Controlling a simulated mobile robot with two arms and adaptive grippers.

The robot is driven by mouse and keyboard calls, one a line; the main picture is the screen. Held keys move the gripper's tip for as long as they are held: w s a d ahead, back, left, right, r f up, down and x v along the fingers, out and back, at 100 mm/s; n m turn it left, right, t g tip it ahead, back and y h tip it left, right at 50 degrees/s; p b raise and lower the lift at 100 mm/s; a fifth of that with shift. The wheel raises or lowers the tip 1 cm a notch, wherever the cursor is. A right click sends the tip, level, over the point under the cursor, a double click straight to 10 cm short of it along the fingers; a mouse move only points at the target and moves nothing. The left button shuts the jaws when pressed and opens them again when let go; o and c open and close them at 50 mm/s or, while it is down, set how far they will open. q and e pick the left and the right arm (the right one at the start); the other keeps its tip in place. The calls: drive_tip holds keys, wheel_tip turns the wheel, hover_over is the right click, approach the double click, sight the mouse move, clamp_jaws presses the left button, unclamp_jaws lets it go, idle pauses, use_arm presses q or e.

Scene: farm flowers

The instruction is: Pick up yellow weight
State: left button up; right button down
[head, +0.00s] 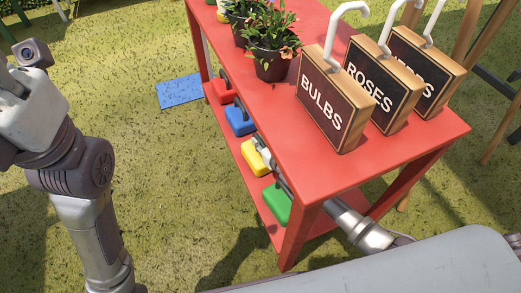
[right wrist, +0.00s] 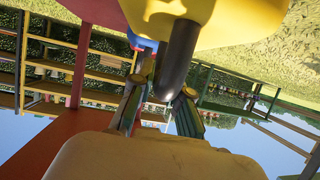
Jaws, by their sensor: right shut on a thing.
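The yellow weight (head: 253,159) is at the red table's lower shelf (head: 226,115), between the blue and green weights. My right arm reaches in under the tabletop, and my right gripper (head: 271,164) is at the yellow weight, partly hidden by the table edge. In the right wrist view the yellow weight (right wrist: 220,22) fills the top, with its dark handle (right wrist: 180,60) between the fingers of my right gripper (right wrist: 162,92), which is shut on it. Whether the weight still touches the shelf is unclear. My left gripper (head: 12,88) is at the far left, its fingers partly cut off.
A red weight (head: 219,92), a blue weight (head: 240,120) and a green weight (head: 276,204) flank it on the shelf. The tabletop (head: 280,115) overhangs closely, bearing potted flowers (head: 271,45) and a BULBS sign (head: 335,102) among others. A blue mat (head: 180,91) lies on the grass.

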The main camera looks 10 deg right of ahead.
drive_tip(key=shift+w+r, duration=0.15)
drive_tip(key=shift+r, duration=0.15)
